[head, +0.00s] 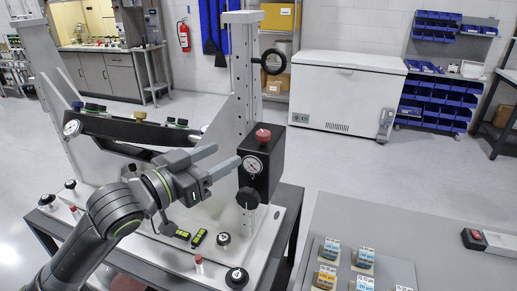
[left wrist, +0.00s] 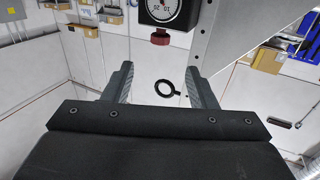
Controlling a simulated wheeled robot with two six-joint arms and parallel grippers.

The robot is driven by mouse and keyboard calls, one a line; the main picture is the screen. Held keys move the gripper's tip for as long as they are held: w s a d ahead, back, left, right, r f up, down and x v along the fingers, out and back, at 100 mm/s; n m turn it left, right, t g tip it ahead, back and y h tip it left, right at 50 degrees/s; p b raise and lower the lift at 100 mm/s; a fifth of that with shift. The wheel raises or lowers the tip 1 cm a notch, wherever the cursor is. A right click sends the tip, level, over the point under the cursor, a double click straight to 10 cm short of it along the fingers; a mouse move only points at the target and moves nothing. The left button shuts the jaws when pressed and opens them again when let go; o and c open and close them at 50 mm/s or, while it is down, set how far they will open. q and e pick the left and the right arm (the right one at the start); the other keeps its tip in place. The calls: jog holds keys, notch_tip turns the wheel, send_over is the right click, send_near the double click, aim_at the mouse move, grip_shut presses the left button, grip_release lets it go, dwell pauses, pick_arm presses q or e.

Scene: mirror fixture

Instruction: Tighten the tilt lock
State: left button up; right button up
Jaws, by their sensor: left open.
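The mirror fixture has a right upright post (head: 240,75) carrying a black box (head: 270,175) with a round dial (head: 254,165), a red knob (head: 263,135) on top and a black knob (head: 247,198) low on its front. I cannot tell which knob is the tilt lock. My left gripper (head: 228,155) is open and empty, its fingers pointing at the box from the left. In the left wrist view the open fingers (left wrist: 160,70) have nothing between them touching. The dial (left wrist: 163,10) appears upside down there, with the red knob (left wrist: 160,38) below it.
A black ring handle (head: 273,61) sits on the post; it also shows in the left wrist view (left wrist: 165,88). A dark tilted bar (head: 130,128) spans left of the post. A grey table (head: 400,225) with small labelled blocks stands at right. A white freezer (head: 345,95) is behind.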

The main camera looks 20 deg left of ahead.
aim_at(258, 137)
pick_arm(q)
jog(key=p+x, duration=0.2)
jog(key=x, duration=0.8)
jog(key=shift+x, duration=0.85)
jog(key=shift+f, duration=0.1)
jog(key=c, duration=1)
